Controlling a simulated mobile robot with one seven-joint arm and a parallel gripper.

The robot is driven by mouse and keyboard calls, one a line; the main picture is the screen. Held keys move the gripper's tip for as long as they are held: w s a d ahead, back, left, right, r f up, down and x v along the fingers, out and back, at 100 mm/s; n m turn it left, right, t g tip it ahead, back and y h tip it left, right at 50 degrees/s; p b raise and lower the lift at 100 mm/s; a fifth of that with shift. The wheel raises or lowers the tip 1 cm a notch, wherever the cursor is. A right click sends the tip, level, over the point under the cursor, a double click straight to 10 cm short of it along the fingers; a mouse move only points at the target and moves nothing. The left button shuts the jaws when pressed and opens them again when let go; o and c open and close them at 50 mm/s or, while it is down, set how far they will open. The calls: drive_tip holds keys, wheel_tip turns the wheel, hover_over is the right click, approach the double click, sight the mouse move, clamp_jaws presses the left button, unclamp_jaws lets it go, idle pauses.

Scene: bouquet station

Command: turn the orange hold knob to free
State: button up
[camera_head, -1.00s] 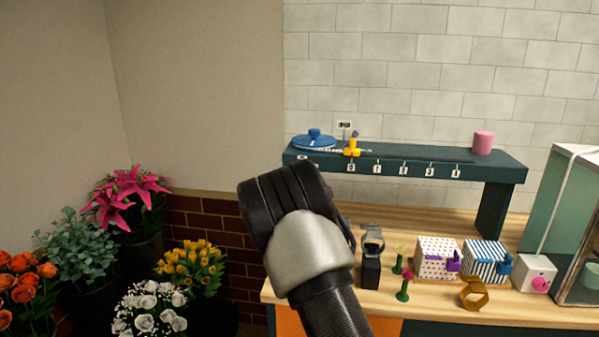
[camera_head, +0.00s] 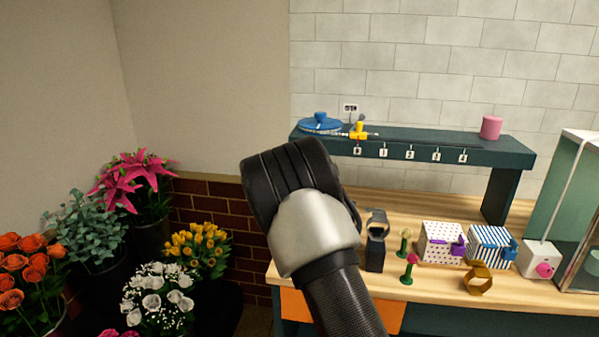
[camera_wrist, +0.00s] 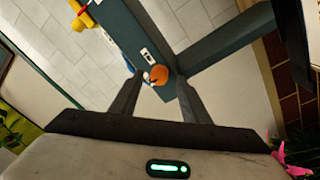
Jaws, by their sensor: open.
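The orange hold knob (camera_wrist: 159,74) shows in the wrist view as a small round orange piece with a dark mark, at the end of the dark teal shelf (camera_wrist: 135,27). My gripper (camera_wrist: 161,84) is open, and its two dark fingers point toward the knob. The knob appears between the fingertips; I cannot tell whether they touch it. In the head view my arm's rounded black and silver links fill the middle, and neither the knob nor the fingertips can be made out there.
The shelf carries a blue lidded disc (camera_head: 320,123), a yellow slider (camera_head: 359,131) and a pink cylinder (camera_head: 491,127). Flower buckets stand at left.

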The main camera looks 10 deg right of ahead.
drive_tip(key=b+v, duration=0.1)
drive_tip(key=v, duration=1.5)
drive_tip(key=s+r+m+g+y+p, duration=0.3)
drive_tip(key=s+r+g+y+p, duration=0.45)
drive_tip(key=s, duration=0.75)
drive_tip(key=s+d+m+g+h, duration=0.1)
drive_tip(key=s+d+g, duration=0.1)
drive_tip(key=s, duration=1)
drive_tip(key=s+d+r+m+g, duration=0.1)
drive_tip(key=s+d+g, duration=0.2)
drive_tip(key=s, duration=0.9)
drive_tip(key=shift+s+d+m+h, duration=0.2)
drive_tip(key=shift+d+m+h, duration=0.1)
drive_tip(key=shift+h, duration=0.05)
